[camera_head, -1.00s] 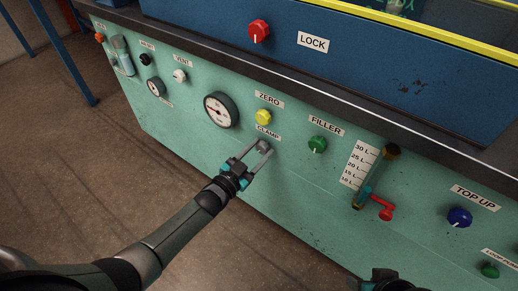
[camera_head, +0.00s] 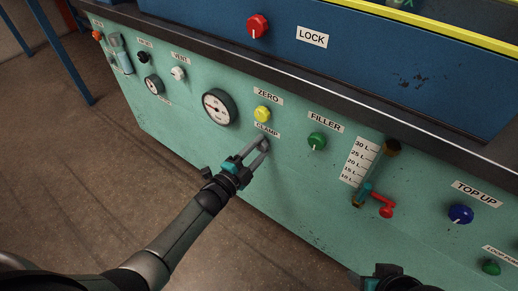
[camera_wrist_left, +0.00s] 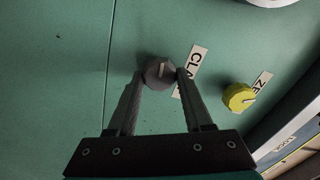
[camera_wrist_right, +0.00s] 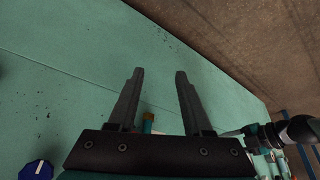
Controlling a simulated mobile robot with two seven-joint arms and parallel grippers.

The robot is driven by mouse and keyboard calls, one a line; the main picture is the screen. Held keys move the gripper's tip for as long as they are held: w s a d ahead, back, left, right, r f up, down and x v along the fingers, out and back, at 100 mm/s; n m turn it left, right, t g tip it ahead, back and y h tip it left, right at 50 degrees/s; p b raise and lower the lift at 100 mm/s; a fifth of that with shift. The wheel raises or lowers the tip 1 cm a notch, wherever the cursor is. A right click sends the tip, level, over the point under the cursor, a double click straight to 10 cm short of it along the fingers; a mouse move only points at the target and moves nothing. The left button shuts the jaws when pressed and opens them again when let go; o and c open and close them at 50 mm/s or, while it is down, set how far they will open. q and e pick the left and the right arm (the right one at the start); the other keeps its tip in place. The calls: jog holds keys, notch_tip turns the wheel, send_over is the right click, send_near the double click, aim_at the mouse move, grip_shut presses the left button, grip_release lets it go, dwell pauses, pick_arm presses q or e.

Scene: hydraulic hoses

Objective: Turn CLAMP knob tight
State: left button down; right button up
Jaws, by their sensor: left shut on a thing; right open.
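The grey CLAMP knob (camera_wrist_left: 159,72) sits on the green panel under its CLAMP label (camera_head: 267,130). In the head view only part of my right wrist shows at the bottom edge.
The yellow ZERO knob (camera_head: 262,114) is just above the CLAMP knob. The green FILLER knob (camera_head: 317,141) is to the right, then a level gauge with a red lever (camera_head: 385,206) and the blue TOP UP knob (camera_head: 460,214). A round dial (camera_head: 220,107) is at the left.

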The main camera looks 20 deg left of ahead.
pick_arm(q)
jog(key=shift+f+m, duration=0.1)
jog(key=shift+m, duration=0.6)
pick_arm(e)
jog(key=shift+s+r, duration=0.15)
jog(key=shift+r, duration=0.15)
jog(key=shift+s+d+r, duration=0.1)
jog(key=shift+d, duration=0.05)
pick_arm(q)
jog(key=shift+c, duration=1.5)
grip_release()
jog(key=shift+s+a, duration=0.1)
jog(key=shift+s, duration=0.1)
jog(key=shift+s+a, duration=0.1)
jog(key=shift+s, duration=0.2)
jog(key=p+v, duration=0.4)
jog(key=v, duration=1)
pick_arm(e)
notch_tip(320, 180, down, 10)
jog(key=s+g, duration=0.1)
jog(key=shift+g, duration=0.3)
